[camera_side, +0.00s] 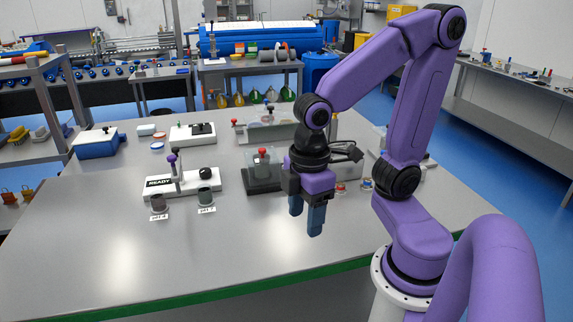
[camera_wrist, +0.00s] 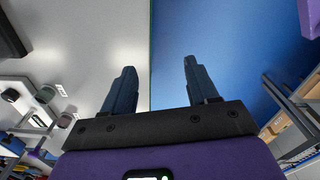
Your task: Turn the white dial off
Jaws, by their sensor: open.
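I cannot make out a white dial for certain in either view. A white-based fixture (camera_side: 183,186) marked READY stands on the table, with a purple-topped post and a black ball knob (camera_side: 205,172). Behind it is a white base with a black block (camera_side: 193,132). My gripper (camera_side: 305,218) hangs pointing down, to the right of the READY fixture and apart from it. In the wrist view my gripper (camera_wrist: 160,66) is open, with nothing between its fingers. My arm hides part of the table's right side.
A dark tray fixture with a red knob (camera_side: 262,170) stands close to the left of my gripper. A blue box (camera_side: 97,143) is at the far left. Two small grey cups (camera_side: 158,203) stand before the READY fixture. The table's front (camera_side: 110,260) is clear.

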